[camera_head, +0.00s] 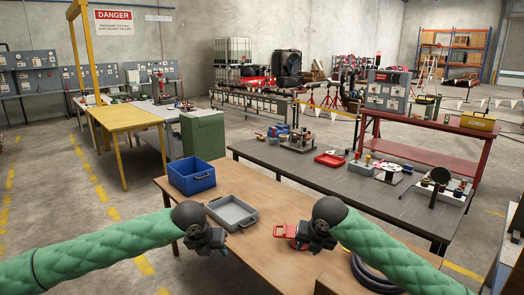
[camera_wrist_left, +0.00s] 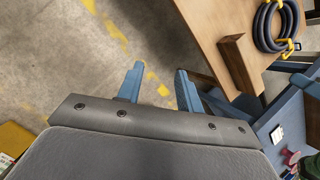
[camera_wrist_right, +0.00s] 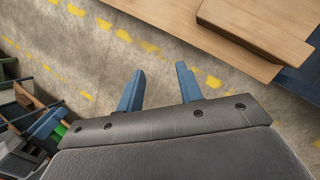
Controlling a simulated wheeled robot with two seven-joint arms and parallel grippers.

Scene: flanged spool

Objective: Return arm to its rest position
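My left gripper (camera_head: 210,246) is near the front left edge of the wooden table, with the green-sleeved arm coming in from the left. In the left wrist view its two blue fingers (camera_wrist_left: 158,88) are apart with nothing between them, over the concrete floor beside a wooden edge. My right gripper (camera_head: 312,241) appears over the wooden table, its arm coming in from the right. In the right wrist view its fingers (camera_wrist_right: 160,88) are apart and empty, with floor behind them.
The wooden table (camera_head: 262,262) holds a blue crate (camera_head: 192,176), a grey tray (camera_head: 232,212), a red item (camera_head: 286,230) beside my right gripper and a dark hose coil (camera_head: 372,276). A dark workbench (camera_head: 300,165) with several fixtures stands behind. Floor is free at the left.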

